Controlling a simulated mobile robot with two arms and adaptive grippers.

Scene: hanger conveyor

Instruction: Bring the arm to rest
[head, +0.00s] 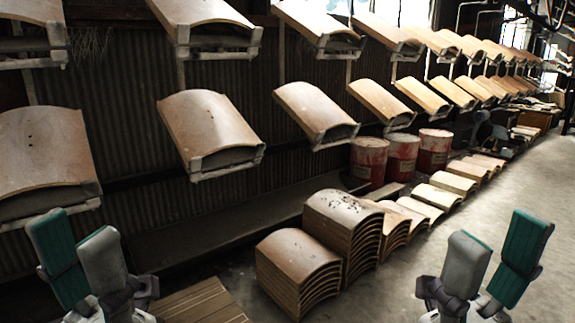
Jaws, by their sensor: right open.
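My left gripper (75,230) is at the bottom left, pointing up, with one teal and one grey finger. My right gripper (499,230) is at the bottom right, pointing up. Its grey and teal fingers spread apart in a V, and nothing shows between them. Only the gripper ends of both arms are in view; the rest is out of frame.
Curved panels (208,130) hang in rows along a dark corrugated wall (130,135). Stacked curved panels (298,265) stand on the floor between the grippers. Red drums (369,162) stand behind them. The concrete floor (525,185) at the right is clear.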

